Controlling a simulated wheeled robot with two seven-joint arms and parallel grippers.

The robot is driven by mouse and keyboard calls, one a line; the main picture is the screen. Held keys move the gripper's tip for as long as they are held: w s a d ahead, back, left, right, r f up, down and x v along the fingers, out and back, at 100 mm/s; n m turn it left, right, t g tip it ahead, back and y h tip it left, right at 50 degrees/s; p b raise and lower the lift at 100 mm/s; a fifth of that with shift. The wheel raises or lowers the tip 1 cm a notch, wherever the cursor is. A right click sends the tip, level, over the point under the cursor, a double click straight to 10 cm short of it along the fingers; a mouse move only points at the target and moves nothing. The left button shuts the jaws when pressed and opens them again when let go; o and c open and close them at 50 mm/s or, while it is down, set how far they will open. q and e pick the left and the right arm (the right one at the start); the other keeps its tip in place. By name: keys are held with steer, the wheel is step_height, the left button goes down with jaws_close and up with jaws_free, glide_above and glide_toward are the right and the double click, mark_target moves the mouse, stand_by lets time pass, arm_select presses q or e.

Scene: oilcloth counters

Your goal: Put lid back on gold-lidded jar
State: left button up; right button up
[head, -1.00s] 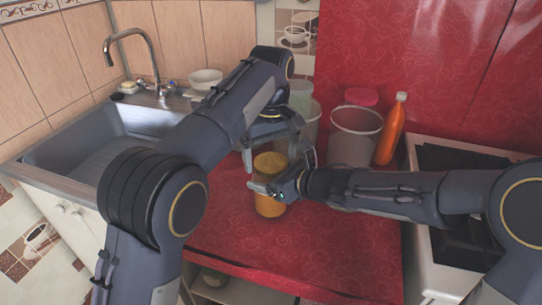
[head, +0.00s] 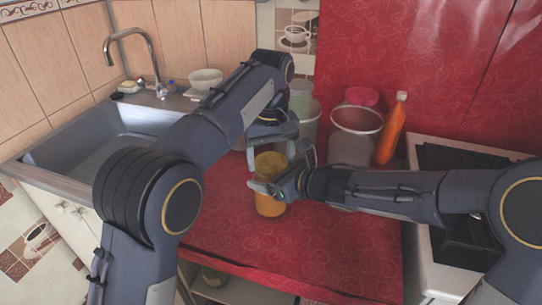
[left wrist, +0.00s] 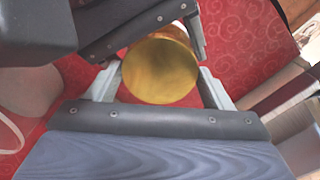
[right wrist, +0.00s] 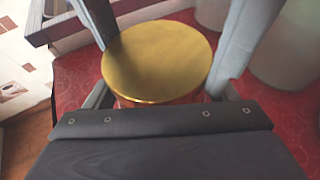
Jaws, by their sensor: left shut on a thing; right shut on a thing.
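The gold-lidded jar (head: 270,204) stands upright on the red counter, with an amber body. Its round gold lid (head: 268,160) is at the jar's mouth and looks level; I cannot tell if it is fully seated. The lid fills the middle of the left wrist view (left wrist: 160,70) and the right wrist view (right wrist: 158,60). My left gripper (head: 274,150) comes from above and behind and is shut on the lid. My right gripper (head: 279,187) comes from the right and is shut on the jar's body, below the lid. The fingers hide parts of the jar.
A clear container (head: 355,148), a red-lidded container (head: 361,96) and an orange bottle (head: 391,132) stand behind my right arm. The sink (head: 95,138) is at left, the stove (head: 450,158) at right. The counter's front (head: 300,250) is clear.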

arm_select(q)
steer(key=shift+m, duration=0.6)
steer(key=o, duration=1.1)
steer(key=shift+d, duration=0.1)
step_height(320, 180, up, 4)
steer(key=shift+d+f, duration=0.1)
steer(key=shift+r, duration=0.4)
steer(key=shift+c, duration=0.6)
